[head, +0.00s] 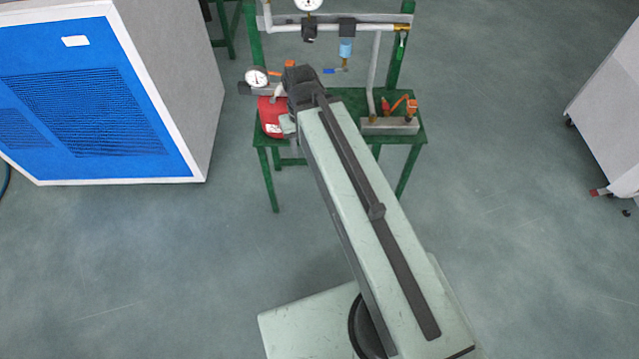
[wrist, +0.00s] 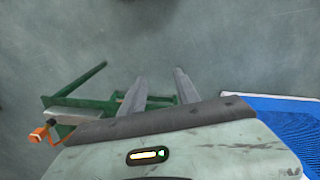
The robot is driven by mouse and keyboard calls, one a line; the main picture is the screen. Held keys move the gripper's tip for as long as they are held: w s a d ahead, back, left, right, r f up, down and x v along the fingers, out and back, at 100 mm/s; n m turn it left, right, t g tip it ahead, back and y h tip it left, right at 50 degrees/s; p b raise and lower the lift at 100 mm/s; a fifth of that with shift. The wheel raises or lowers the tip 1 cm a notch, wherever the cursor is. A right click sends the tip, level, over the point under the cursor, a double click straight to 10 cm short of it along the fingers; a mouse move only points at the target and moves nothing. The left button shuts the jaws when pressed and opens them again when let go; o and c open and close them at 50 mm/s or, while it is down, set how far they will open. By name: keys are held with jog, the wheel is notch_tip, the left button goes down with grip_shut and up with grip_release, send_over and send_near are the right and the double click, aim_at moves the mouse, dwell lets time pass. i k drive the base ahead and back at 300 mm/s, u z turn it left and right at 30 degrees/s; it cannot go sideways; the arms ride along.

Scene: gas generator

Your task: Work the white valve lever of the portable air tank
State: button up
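The portable air tank (head: 270,120) is a red body at the left end of the green table in the head view, partly covered by my arm. A small pale piece (head: 279,90) on top of it may be the white valve lever; it is too small to be sure. My dark wrist is right beside the tank's upper right side and hides part of it. In the wrist view my gripper (wrist: 160,76) shows two grey fingers spread apart with nothing between them. The tank and lever are not seen in the wrist view. I cannot tell whether a finger touches the lever.
The green table (head: 345,97) carries a pressure gauge (head: 257,77), grey pipes and an orange-handled valve (head: 410,108). A blue-fronted cabinet (head: 95,95) stands to the left. A white cabinet (head: 610,115) is at the right edge. The floor around the table is clear.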

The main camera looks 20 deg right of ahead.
aim_at(273, 100)
jog(key=k, duration=1.55)
jog(key=u, duration=0.25)
jog(key=i, duration=0.7)
jog(key=u, duration=0.6)
jog(key=i, duration=1.35)
jog(key=z, duration=0.1)
